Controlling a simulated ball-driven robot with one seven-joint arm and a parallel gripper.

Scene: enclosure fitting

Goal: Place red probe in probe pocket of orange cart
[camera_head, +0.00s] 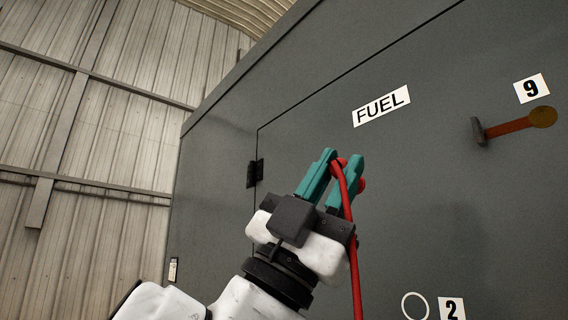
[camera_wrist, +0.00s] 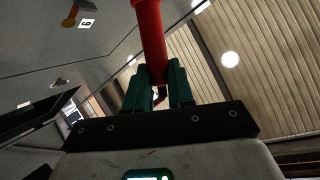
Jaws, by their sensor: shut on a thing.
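My gripper (camera_head: 340,180) has teal fingers and is shut on the red probe (camera_head: 341,162), raised in front of a large grey enclosure. A red cable hangs down from the probe past my wrist. In the wrist view the red probe (camera_wrist: 151,40) is a thick red cylinder between the teal fingers of my gripper (camera_wrist: 159,88), reaching up out of the frame. The orange cart and its probe pocket are not visible in either view.
A corrugated wall (camera_head: 90,120) stands at left.

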